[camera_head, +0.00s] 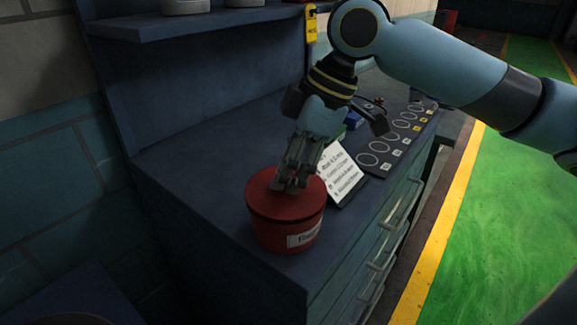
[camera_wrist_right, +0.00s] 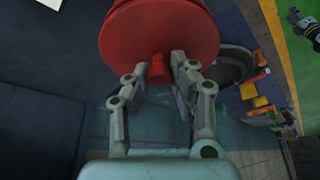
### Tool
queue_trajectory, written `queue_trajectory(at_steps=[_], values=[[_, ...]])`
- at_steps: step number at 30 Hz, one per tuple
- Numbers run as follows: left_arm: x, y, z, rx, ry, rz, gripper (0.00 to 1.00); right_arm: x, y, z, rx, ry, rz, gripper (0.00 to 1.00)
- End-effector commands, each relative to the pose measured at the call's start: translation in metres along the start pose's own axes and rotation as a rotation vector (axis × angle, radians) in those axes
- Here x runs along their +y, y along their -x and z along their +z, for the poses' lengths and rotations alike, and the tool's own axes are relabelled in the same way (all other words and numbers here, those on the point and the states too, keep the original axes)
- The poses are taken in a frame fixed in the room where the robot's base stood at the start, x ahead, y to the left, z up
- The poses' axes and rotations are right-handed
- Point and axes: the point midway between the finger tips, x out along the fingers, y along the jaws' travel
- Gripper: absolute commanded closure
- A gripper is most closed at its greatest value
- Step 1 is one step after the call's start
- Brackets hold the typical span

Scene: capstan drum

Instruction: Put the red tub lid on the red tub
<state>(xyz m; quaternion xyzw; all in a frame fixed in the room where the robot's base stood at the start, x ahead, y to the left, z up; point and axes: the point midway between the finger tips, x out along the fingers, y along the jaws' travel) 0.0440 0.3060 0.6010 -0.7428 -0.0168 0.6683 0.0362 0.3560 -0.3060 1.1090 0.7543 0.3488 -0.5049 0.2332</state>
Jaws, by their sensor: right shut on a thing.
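The red tub (camera_head: 287,232), with a pale label on its side, stands upright at the near corner of the dark blue bench. The red tub lid (camera_head: 262,200) is on top of the tub's mouth in the head view; I cannot tell whether it is fully seated. My right gripper (camera_head: 289,184) is above the lid and shut on its knob, which the fingers mostly hide. In the right wrist view the red lid (camera_wrist_right: 160,30) fills the top, with its knob (camera_wrist_right: 158,68) between the fingers (camera_wrist_right: 160,80). My left gripper is not in view.
A white printed card (camera_head: 341,174) stands just right of the tub. Behind it is a dark board with ringed outlines (camera_head: 392,143). A shelf (camera_head: 200,22) runs above the bench, with a yellow tag (camera_head: 311,24). The bench top left of the tub is clear.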

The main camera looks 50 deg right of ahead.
Motion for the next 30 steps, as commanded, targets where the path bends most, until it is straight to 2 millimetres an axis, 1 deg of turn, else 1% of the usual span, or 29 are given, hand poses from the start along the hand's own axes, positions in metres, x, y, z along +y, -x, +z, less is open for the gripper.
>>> queue_trajectory(at_steps=[1,3,10,11,15,16,24,29,30], values=[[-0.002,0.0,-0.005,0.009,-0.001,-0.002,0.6,0.0,0.0,0.0,0.0,0.0,0.0,1.0],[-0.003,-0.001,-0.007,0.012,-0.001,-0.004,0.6,0.0,-0.002,0.001,0.0,0.0,0.0,1.0],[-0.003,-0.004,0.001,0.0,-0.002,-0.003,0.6,0.0,-0.009,0.003,0.001,-0.001,0.0,1.0],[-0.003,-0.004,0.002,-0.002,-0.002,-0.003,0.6,0.0,-0.008,0.003,0.001,-0.001,0.0,0.73],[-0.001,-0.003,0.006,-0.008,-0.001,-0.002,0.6,0.0,-0.008,0.003,0.0,0.0,0.0,0.55],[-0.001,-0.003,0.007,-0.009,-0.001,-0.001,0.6,0.0,-0.008,0.003,0.0,0.0,0.0,0.54],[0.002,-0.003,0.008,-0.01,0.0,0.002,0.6,0.0,-0.007,0.003,0.0,0.0,0.0,0.54],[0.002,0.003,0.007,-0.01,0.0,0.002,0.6,0.0,0.003,-0.001,-0.001,0.001,0.001,0.54],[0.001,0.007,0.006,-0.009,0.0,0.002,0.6,0.001,0.006,-0.002,-0.001,-0.001,0.0,0.54]])
